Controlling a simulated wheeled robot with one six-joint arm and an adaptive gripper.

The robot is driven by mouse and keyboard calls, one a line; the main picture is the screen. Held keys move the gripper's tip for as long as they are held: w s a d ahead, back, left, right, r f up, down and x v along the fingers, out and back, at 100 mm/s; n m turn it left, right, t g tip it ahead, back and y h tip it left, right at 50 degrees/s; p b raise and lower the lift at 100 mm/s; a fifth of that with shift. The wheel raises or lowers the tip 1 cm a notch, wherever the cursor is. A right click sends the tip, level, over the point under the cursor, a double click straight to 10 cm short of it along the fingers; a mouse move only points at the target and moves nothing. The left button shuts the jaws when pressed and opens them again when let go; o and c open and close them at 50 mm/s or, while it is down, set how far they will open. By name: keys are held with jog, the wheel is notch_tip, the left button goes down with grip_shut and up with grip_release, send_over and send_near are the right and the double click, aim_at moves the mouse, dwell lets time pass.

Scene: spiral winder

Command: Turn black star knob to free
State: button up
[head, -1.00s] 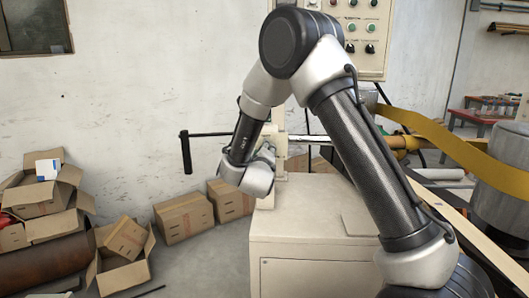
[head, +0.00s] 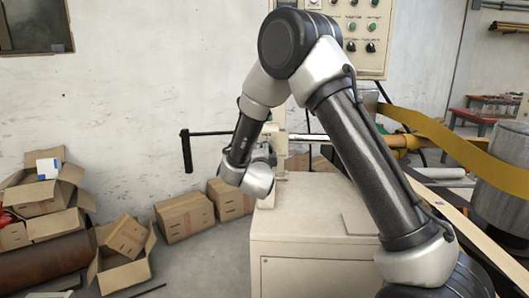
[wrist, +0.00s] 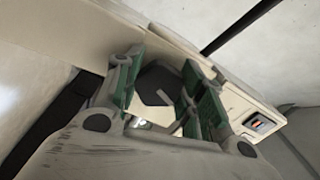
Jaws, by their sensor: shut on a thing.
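In the wrist view, the black star knob (wrist: 158,86) sits between the two green-padded fingers of my gripper (wrist: 160,88). The fingers are shut on the knob, one on each side. Part of the knob is hidden by the fingers and gripper body. In the head view, my arm's wrist is low beside the cream machine post (head: 280,150); the knob and fingertips are hidden behind it there.
A crank with a black handle (head: 186,152) sticks out left of the post. The cream cabinet (head: 315,235) stands below. A control panel (head: 350,35) is above, a yellow strip (head: 450,140) runs right, and cardboard boxes (head: 185,217) lie on the floor left.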

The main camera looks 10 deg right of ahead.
jog(key=shift+f+n, duration=0.15)
jog(key=shift+n, duration=1.15)
jog(key=o, duration=1)
jog(key=shift+s, duration=0.1)
jog(key=v, duration=1.2)
